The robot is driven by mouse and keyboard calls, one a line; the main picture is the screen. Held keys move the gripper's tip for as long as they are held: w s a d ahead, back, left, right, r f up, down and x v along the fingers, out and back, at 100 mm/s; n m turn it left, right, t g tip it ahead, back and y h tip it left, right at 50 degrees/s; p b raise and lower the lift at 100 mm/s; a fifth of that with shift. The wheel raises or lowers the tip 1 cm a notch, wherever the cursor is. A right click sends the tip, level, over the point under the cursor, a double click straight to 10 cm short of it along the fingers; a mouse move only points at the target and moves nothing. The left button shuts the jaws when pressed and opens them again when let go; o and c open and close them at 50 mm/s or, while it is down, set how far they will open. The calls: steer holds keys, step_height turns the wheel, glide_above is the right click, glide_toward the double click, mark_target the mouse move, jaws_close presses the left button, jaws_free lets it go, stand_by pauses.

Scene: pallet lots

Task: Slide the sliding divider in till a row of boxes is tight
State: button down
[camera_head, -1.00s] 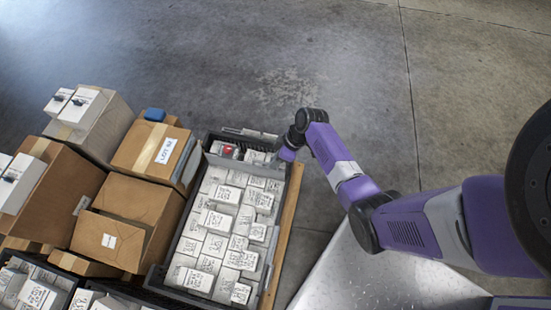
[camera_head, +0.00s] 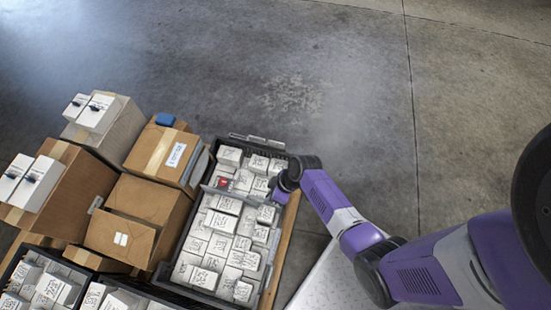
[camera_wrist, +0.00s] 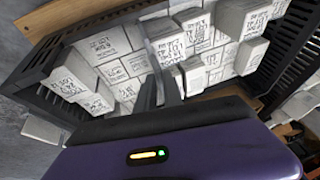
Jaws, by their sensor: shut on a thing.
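The sliding divider (camera_head: 234,195) is a thin grey strip across the long dark crate (camera_head: 171,284), with white boxes on both sides. My gripper (camera_head: 281,188) is shut on the divider's right end, at the crate's right wall. The near row of boxes (camera_head: 218,246) fills most of the crate; a few sit unevenly, and I cannot tell if they all touch. In the wrist view my gripper's dark fingers (camera_wrist: 160,94) are together above the boxes, hiding most of the divider's end.
A red piece (camera_head: 223,183) sits by the divider. Several more boxes (camera_head: 258,163) stand beyond it at the far end. Brown cartons (camera_head: 134,238) crowd the left side, and other crates stand at the lower left.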

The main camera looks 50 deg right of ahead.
steer(key=s+a+p, duration=0.2)
steer(key=s+a, duration=0.2)
steer(key=a, duration=0.7)
steer(key=shift+s+a, duration=0.3)
steer(key=shift+s, duration=0.1)
steer(key=c, duration=1.5)
jaws_free()
steer(key=p+v, duration=0.3)
steer(key=v, duration=0.4)
steer(key=shift+d+r, duration=0.2)
steer(key=shift+r, duration=0.15)
